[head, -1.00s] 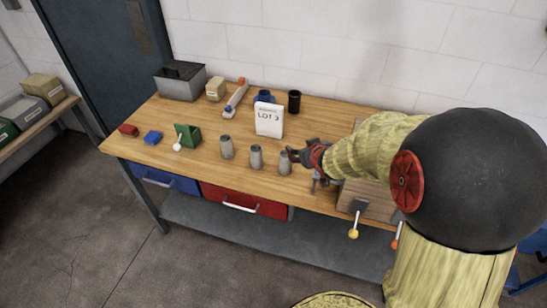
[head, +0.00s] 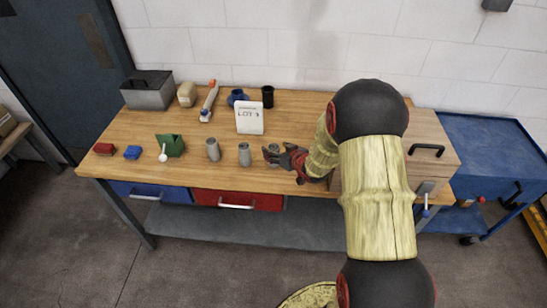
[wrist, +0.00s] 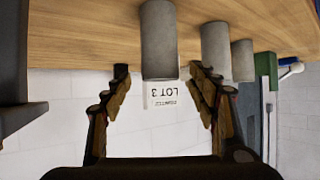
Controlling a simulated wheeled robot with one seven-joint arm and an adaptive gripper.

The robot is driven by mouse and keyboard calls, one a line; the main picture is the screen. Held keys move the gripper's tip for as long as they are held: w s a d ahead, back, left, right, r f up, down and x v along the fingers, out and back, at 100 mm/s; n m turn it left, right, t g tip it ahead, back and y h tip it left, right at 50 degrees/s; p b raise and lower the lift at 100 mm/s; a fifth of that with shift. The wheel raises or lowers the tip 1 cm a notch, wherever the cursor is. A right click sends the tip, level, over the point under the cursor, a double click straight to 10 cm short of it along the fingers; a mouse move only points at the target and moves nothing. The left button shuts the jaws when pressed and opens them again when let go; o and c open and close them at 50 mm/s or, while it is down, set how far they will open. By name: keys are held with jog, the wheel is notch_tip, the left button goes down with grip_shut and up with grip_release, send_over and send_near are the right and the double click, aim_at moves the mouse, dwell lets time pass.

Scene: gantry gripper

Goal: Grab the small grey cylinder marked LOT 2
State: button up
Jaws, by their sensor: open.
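Three small grey cylinders stand upright in a row on the wooden bench: a left one (head: 212,150), a middle one (head: 244,155) and a right one (head: 273,149). I cannot read a lot mark on any of them. A white sign (head: 249,118) behind them appears to read LOT 3, and it shows upside down in the wrist view (wrist: 161,95). My gripper (head: 279,157) is open at the right cylinder and partly covers it. In the wrist view, my open fingers (wrist: 160,72) frame the nearest cylinder (wrist: 158,38); contact is not clear. Two other cylinders (wrist: 215,48) stand beyond.
A green block (head: 170,145) with a white-ended lever, a blue block (head: 133,152) and a red block (head: 104,149) lie left. A black cup (head: 268,96) and grey toolbox (head: 148,90) stand behind. A wooden box (head: 430,150) stands right of my arm.

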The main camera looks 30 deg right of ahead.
jog(key=shift+w+f, duration=0.25)
jog(key=shift+w, duration=0.25)
jog(key=shift+c, duration=0.4)
grip_shut()
jog(key=shift+r, duration=0.1)
dwell(0.4)
